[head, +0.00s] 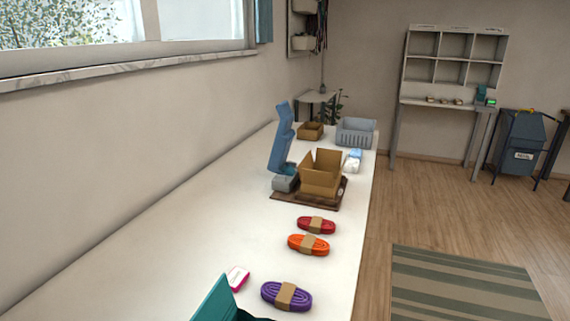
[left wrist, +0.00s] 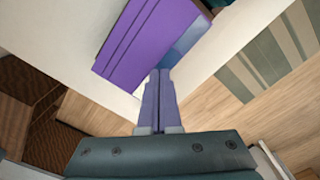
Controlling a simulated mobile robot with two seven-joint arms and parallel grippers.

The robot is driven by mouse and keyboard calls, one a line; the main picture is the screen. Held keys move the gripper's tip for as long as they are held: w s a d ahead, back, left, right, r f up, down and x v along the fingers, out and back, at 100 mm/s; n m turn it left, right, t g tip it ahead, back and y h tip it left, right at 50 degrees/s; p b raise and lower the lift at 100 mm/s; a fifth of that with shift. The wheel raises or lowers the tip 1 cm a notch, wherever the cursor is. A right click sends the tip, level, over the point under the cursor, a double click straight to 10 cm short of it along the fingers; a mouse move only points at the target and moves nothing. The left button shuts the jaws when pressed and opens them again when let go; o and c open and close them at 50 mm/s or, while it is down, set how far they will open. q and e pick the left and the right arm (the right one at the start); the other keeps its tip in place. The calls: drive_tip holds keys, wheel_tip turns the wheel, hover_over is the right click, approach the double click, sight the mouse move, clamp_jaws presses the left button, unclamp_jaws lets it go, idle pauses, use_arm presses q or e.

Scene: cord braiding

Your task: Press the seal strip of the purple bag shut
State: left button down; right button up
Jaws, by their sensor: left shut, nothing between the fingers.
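A flat purple thing (left wrist: 150,40) with parallel dark lines fills the upper middle of the left wrist view. It looks like the purple bag, but its seal strip cannot be made out with certainty. A blue, glossy patch (left wrist: 186,42) adjoins its right side. My left gripper (left wrist: 160,72) is shut and empty, its fingertips pointing at the lower edge of the purple thing. Whether they touch it cannot be told. A purple cord bundle (head: 270,294) with a tan band lies on the white counter (head: 200,225).
Orange (head: 297,243) and red (head: 305,223) cord bundles lie farther along. A cardboard box (head: 320,184) stands on a brown board (head: 300,200), beside a tall blue thing (head: 281,140). A pink-and-white item (head: 237,278) and a teal panel (head: 214,299) are near the front.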

use_arm(q)
drive_tip(key=shift+s+a+r+p, duration=0.1)
drive_tip(key=shift+s+a+p, duration=0.2)
drive_tip(key=shift+s+p, duration=0.45)
drive_tip(key=shift+s+a+p, duration=0.3)
drive_tip(key=shift+s, duration=0.7)
drive_tip(key=shift+f+b, duration=0.6)
drive_tip(key=shift+f, duration=0.15)
drive_tip(key=shift+r, duration=0.1)
wheel_tip(320, 180, up, 8)
drive_tip(key=p, duration=0.8)
